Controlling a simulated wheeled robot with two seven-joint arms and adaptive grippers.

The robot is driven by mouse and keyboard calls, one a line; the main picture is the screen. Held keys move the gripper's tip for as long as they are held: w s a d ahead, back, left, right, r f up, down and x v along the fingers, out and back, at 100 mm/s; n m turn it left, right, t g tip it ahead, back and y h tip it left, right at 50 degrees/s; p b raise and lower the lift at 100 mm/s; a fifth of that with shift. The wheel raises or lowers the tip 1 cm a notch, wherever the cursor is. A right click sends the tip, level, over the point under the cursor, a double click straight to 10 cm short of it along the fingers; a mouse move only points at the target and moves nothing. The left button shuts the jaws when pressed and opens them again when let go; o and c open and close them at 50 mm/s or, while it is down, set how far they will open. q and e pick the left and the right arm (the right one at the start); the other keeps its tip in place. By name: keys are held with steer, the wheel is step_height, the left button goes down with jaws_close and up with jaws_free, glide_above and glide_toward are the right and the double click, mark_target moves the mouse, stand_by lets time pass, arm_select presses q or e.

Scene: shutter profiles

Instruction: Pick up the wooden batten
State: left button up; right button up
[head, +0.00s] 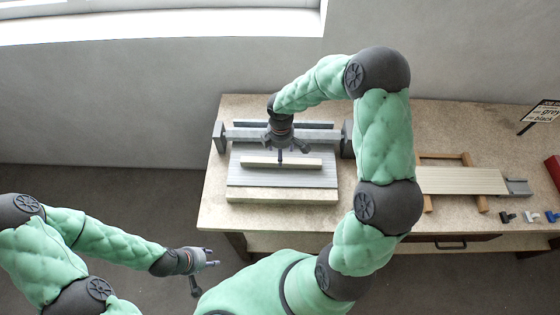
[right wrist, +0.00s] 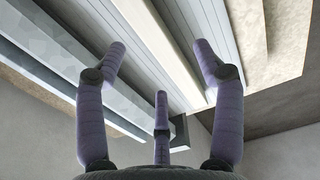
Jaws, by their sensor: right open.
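The wooden batten (head: 260,162) is a pale, narrow strip lying across grey ribbed profiles (head: 255,180) on the workbench. My right gripper (head: 285,150) is over the middle of the batten, pointing down. In the right wrist view, the batten (right wrist: 172,50) runs between the spread fingers of the open right gripper (right wrist: 160,60). Whether any finger touches it I cannot tell. My left gripper (head: 208,272) is open and empty, low in front of the bench's left side.
A grey crossbar (head: 240,134) with dark end blocks stands behind the batten. To the right, a slatted panel (head: 460,181) lies on a wooden frame (head: 481,203). Small clips (head: 508,217), a red item (head: 553,170) and a sign (head: 542,112) are at the right end.

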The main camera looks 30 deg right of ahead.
steer(key=shift+w+d+f, duration=0.15)
steer(key=shift+w+f, duration=0.05)
steer(key=shift+f, duration=1.45)
steer(key=shift+w+d+f, duration=0.1)
steer(key=shift+w+f, duration=0.05)
steer(key=shift+f, duration=1.5)
steer(key=c, duration=1.3)
